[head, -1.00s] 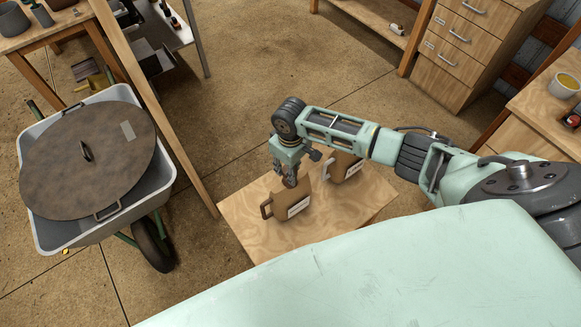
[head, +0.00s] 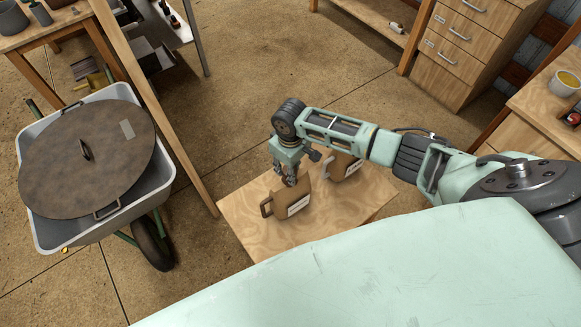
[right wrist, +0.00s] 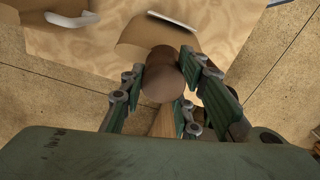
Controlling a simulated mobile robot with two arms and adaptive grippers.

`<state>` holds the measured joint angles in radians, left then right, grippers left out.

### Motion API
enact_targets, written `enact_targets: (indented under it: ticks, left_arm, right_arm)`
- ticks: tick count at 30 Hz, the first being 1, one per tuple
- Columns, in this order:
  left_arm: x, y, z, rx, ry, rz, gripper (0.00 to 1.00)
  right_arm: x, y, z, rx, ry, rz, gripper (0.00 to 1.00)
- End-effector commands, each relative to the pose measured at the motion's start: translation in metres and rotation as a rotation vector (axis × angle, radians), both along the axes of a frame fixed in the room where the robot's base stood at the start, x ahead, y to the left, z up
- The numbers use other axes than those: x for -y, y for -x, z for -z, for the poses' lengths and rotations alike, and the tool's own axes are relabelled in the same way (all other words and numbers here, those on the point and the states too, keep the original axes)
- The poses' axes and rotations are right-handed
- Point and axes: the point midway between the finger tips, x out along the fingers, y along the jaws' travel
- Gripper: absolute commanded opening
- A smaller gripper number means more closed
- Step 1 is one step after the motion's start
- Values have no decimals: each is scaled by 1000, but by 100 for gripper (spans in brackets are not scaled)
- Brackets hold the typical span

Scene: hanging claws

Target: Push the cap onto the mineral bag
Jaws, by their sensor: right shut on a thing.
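A brown mineral bag (head: 288,206) with a side handle and a white label stands on the light wooden board. Its brown body also shows in the right wrist view (right wrist: 140,36). My right gripper (head: 291,182) is directly above the top of this bag. In the right wrist view, the gripper (right wrist: 164,80) has its green-padded fingers shut on a rounded brown cap (right wrist: 160,84). The cap overlaps the bag's edge in that view; whether it is seated on the bag I cannot tell. My left gripper is not in view.
A second brown bag (head: 342,168) stands behind my right gripper, partly hidden by the arm. The wooden board (head: 245,224) has bare room at its left and front. A wheelbarrow (head: 50,232) with a round lid (head: 60,170) stands at the left, beside a wooden post (head: 178,150).

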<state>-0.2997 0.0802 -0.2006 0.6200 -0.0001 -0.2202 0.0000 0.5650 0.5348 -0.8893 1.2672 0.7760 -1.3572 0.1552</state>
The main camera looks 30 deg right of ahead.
Motion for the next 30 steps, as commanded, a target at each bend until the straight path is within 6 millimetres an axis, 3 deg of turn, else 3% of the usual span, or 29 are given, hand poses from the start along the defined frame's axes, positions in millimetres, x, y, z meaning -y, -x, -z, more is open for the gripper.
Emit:
enact_targets:
  ticks: [9, 10, 17, 30]
  left_arm:
    - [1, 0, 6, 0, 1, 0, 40]
    - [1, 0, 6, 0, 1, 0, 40]
    - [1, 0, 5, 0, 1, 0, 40]
    - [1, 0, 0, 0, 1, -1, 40]
  right_arm:
    - [0, 0, 9, 0, -1, 0, 18]
    - [0, 0, 9, 1, -1, 0, 30]
    - [0, 0, 8, 1, 0, 0, 50]
    - [0, 0, 3, 1, 0, 0, 51]
